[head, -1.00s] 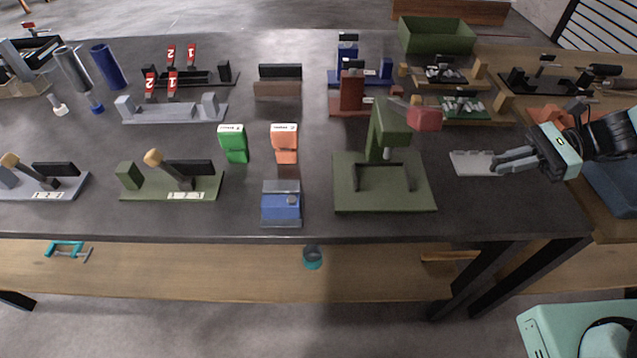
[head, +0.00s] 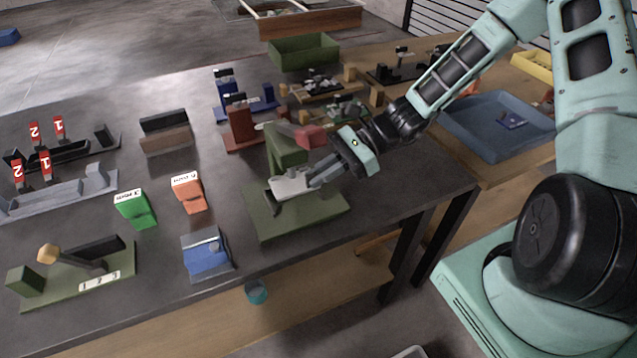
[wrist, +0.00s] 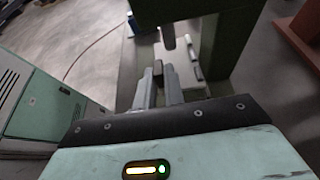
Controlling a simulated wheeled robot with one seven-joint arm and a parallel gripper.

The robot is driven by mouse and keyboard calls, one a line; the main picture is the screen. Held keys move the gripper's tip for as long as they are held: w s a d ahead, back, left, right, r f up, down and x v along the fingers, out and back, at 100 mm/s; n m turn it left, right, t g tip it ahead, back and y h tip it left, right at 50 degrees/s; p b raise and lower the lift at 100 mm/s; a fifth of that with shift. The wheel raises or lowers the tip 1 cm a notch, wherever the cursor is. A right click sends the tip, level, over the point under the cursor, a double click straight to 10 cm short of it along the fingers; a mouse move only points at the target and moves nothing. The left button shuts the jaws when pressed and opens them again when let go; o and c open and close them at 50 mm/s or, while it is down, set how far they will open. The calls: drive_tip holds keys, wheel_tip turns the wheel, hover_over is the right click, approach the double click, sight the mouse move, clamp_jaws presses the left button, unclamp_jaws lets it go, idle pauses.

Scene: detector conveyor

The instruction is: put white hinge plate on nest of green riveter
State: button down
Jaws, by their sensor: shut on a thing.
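The white hinge plate (head: 289,187) is a flat pale piece held at the tips of my gripper (head: 312,181). It is over the base of the green riveter (head: 318,216), in front of its column (head: 283,150) and among the nest's dark fences. I cannot tell if it touches the nest or is a little above it. The riveter has a red handle end (head: 311,136). In the wrist view my gripper (wrist: 160,76) points at the nest under the punch (wrist: 168,37), with the column (wrist: 232,45) to the right.
A blue block fixture (head: 207,254), an orange holder (head: 189,192) and a green holder (head: 136,209) stand left of the riveter. A red-brown press (head: 240,128) stands behind it. A blue tray (head: 490,140) is at the right. Bare tabletop lies right of the riveter.

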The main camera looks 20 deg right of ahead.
sight(320, 193)
drive_tip(key=shift+a, duration=0.25)
drive_tip(key=shift+f, duration=1.75)
drive_tip(key=shift+f, duration=0.15)
drive_tip(key=c, duration=1.5)
unclamp_jaws()
drive_tip(key=shift+d+r, duration=0.2)
drive_tip(key=shift+d, duration=0.05)
drive_tip(key=b+v, duration=0.1)
drive_tip(key=v, duration=1)
drive_tip(key=shift+d+r, duration=0.1)
drive_tip(key=shift+d, duration=0.2)
